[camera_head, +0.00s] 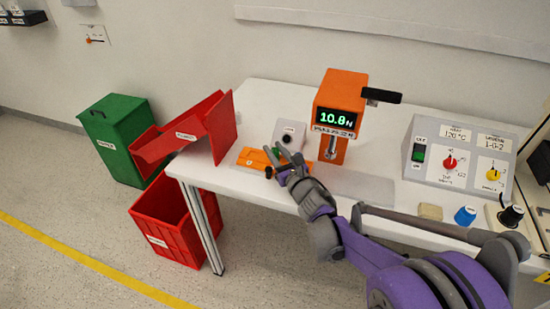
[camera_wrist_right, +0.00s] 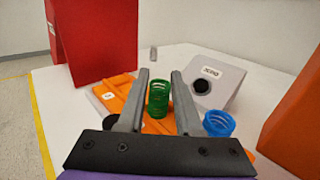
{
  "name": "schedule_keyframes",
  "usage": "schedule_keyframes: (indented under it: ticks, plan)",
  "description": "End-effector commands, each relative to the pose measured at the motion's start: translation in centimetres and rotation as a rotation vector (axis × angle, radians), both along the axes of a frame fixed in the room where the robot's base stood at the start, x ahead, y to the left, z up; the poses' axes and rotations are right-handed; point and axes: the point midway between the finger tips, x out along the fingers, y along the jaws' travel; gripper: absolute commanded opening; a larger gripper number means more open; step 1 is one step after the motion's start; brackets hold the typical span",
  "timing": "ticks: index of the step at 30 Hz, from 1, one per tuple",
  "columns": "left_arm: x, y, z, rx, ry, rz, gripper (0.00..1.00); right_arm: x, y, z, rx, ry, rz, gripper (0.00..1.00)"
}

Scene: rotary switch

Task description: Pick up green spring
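The green spring (camera_wrist_right: 158,99) stands upright on the orange tray (camera_wrist_right: 116,88) in the right wrist view. My right gripper (camera_wrist_right: 162,88) is open, with one finger on each side of the spring and a small gap visible on both sides. In the head view the right gripper (camera_head: 280,163) is over the orange tray (camera_head: 250,158) near the table's front edge, and only a bit of the green spring (camera_head: 276,152) shows beyond the fingers. My left gripper is not in view.
A blue spring (camera_wrist_right: 218,123) stands just right of the right finger. A red chute (camera_head: 200,128) stands left of the tray, and an orange force gauge (camera_head: 341,92) stands to the right.

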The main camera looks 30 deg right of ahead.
Motion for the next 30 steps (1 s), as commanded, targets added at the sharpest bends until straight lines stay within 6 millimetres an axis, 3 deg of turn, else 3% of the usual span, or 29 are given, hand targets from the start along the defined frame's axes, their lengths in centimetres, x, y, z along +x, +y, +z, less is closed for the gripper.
schedule_keyframes:
  ticks: [1,5,19,28,30]
  plan:
    - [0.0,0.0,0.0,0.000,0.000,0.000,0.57,0.0,0.0,0.0,0.000,0.000,0.000,0.23]
    - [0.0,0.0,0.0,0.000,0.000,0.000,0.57,0.0,0.0,0.0,0.000,0.000,0.000,0.00]
    - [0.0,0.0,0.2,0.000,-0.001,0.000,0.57,0.0,0.0,0.4,0.000,0.000,0.000,0.00]
    - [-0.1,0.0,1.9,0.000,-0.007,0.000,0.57,-0.1,0.0,3.8,0.002,-0.001,0.000,0.00]
    - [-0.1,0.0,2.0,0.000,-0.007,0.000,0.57,-1.3,0.0,3.7,0.000,0.000,-0.002,0.00]
